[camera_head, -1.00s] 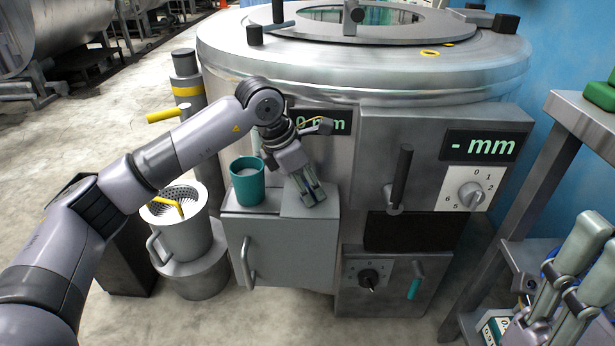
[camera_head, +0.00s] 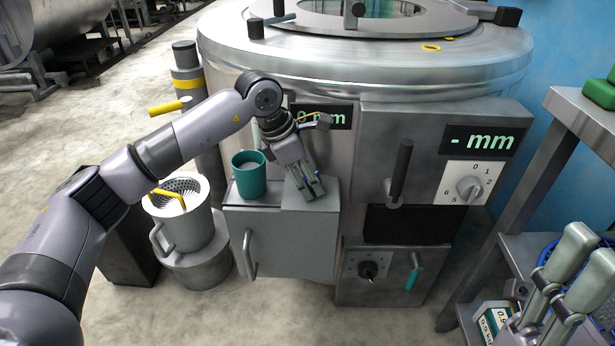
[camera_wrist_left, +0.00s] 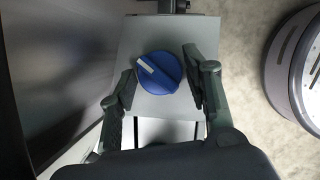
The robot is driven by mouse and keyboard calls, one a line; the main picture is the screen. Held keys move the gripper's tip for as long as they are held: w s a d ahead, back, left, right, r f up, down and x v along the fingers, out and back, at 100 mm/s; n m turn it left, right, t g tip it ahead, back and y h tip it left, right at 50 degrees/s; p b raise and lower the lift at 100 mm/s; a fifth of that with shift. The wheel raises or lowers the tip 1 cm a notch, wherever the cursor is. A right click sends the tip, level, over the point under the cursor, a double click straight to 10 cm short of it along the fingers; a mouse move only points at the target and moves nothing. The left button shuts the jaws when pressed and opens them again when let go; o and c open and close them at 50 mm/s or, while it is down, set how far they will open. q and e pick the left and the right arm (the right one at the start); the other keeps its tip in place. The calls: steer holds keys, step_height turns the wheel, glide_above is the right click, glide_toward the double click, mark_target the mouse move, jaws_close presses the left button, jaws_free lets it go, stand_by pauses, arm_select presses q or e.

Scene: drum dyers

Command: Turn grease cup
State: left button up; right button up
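In the left wrist view a round blue cap (camera_wrist_left: 158,73) with a white mark, which I take to be the grease cup, sits on a grey plate (camera_wrist_left: 135,40). My left gripper (camera_wrist_left: 160,88) is open, with one dark finger on each side of the cap. A narrow gap shows at each side, so it seems not to grip it. In the head view the left gripper (camera_head: 312,192) points down at the top of a grey box (camera_head: 285,245) and hides the cap. My right gripper (camera_head: 580,262) is at the lower right, away from the box; its opening is unclear.
A teal mug (camera_head: 250,180) stands on the box close beside the left gripper. A lever (camera_head: 400,172) and a dial (camera_head: 468,188) are on the drum front. A metal shelf (camera_head: 530,185) stands at right, near the right gripper.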

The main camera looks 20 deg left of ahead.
arm_select(q)
steer(key=shift+o, duration=1.2)
steer(key=v, duration=1.2)
